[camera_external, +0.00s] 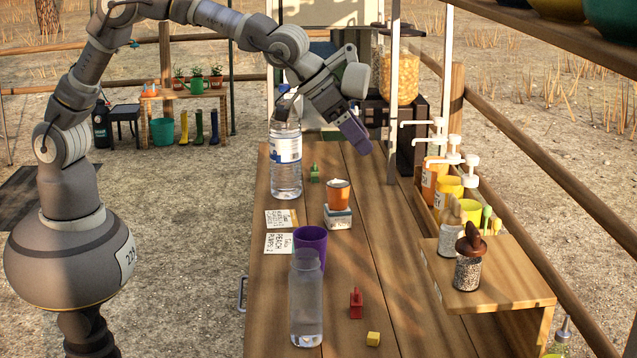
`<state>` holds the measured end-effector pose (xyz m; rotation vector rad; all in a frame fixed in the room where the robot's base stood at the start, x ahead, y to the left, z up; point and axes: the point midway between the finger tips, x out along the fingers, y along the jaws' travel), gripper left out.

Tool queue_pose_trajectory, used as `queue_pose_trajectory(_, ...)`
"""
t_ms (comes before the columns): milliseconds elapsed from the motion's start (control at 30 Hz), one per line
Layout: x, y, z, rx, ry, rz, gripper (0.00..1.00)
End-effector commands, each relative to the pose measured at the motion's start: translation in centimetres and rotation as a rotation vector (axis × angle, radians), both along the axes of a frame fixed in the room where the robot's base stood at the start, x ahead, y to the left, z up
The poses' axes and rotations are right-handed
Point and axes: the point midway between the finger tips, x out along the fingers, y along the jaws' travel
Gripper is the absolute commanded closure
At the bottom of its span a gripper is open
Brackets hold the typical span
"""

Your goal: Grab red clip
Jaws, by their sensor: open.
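The red clip (356,303) stands on the wooden table (385,270) near the front, right of a clear bottle and just behind a small yellow block. It is small and apart from both. My gripper (358,138) hangs in the air over the far part of the table, well behind and above the red clip. It is open, seen from the side, and I see nothing in it. The gap between its fingers is hard to make out.
A clear bottle (306,305), purple cup (311,247), yellow block (373,339), orange cup (338,195), green clip (314,173) and tall water bottle (286,160) stand on the table. A raised wooden shelf (490,275) with jars lies to the right. The table between the orange cup and red clip is clear.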

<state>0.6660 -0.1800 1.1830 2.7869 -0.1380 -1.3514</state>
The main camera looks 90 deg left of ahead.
Motion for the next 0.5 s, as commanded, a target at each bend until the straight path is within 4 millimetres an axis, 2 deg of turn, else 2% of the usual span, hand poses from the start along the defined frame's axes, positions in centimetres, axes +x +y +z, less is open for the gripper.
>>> queue_pose_trajectory(33,-0.1,-2.3,-5.4,0.021,0.075,-0.015,0.19)
queue_pose_trajectory(100,-0.7,-4.7,-11.9,0.046,0.154,-0.022,0.19)
queue_pose_trajectory(200,-2.0,-6.6,-18.2,0.076,0.228,-0.029,0.19)
queue_pose_trajectory(300,-2.9,-7.4,-21.2,0.091,0.262,-0.031,0.19)
queue_pose_trajectory(500,-2.5,-7.6,-24.2,0.097,0.276,-0.031,0.19)
